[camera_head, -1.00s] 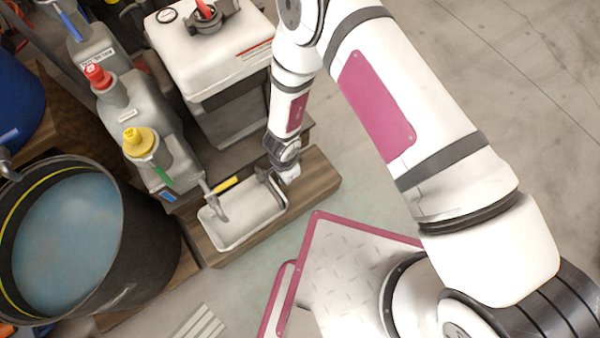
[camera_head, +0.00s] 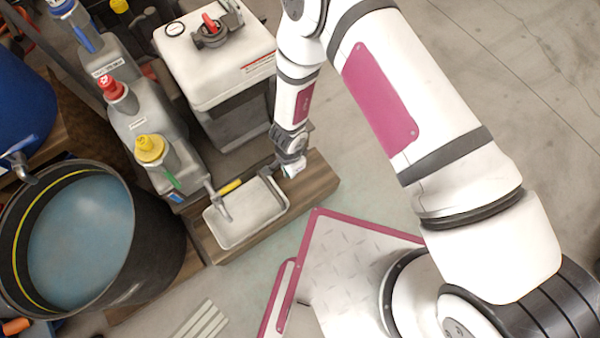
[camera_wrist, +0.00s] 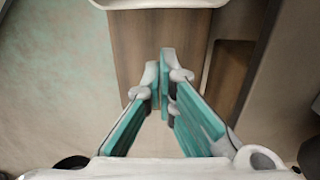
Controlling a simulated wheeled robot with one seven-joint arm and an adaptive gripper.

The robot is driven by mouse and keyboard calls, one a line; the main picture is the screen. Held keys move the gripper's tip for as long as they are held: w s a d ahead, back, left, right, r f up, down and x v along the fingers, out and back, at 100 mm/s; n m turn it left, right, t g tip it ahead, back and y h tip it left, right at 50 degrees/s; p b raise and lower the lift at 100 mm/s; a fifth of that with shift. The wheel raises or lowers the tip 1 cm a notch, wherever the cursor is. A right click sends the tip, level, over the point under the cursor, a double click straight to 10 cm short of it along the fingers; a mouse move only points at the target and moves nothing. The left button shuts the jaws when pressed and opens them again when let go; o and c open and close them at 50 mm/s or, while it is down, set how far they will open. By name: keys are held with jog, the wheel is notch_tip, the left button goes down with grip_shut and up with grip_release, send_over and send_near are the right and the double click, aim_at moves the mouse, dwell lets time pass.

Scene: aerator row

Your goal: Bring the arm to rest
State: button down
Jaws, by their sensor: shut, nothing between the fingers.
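My arm reaches down from the top of the head view, with my gripper (camera_head: 292,170) at its far end. It is over the wooden plank (camera_head: 318,180), by the upper right end of a white tray (camera_head: 250,236). In the wrist view my gripper (camera_wrist: 163,85) has its teal-padded fingers together at the tips, with nothing between them. Below the tips are the brown plank (camera_wrist: 130,45) and, at the top edge, the pale rim of the tray (camera_wrist: 160,4). The gap between fingertips and plank is hard to judge.
Grey jugs with a red cap (camera_head: 111,88) and a yellow cap (camera_head: 150,149) stand left of my gripper. A black tub of bluish liquid (camera_head: 150,245) is at lower left. The floor at right (camera_head: 500,80) is clear.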

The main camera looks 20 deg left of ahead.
dwell(0.3)
jog(key=w+a+r+n+y, duration=0.1)
jog(key=w+r, duration=0.2)
jog(key=r, duration=0.6)
jog(key=w+r+n+y, duration=0.15)
jog(key=w+r, duration=0.25)
jog(key=r, duration=0.5)
jog(key=w+a+r+n+y, duration=0.1)
jog(key=w+r+y, duration=0.15)
jog(key=r, duration=0.65)
jog(key=s+d+r+n+h, duration=0.1)
jog(key=s+d+r+n, duration=0.15)
jog(key=d+r, duration=0.75)
jog(key=s+d+r+n, duration=0.1)
jog(key=s+d+r, duration=0.35)
jog(key=r, duration=0.85)
jog(key=s+d+r+h, duration=0.2)
jog(key=s+d+r, duration=0.1)
jog(key=s+d, duration=0.65)
jog(key=s+d+r+h, duration=0.2)
jog(key=s+d+r, duration=0.1)
jog(key=s+d, duration=0.65)
notch_tip(320, 180, up, 33)
jog(key=d+t+p, duration=0.1)
jog(key=t+p, duration=0.3)
jog(key=p, duration=2.6)
jog(key=shift+w+f+n+p, duration=0.2)
jog(key=shift+w+n+p, duration=0.1)
jog(key=shift+p, duration=0.1)
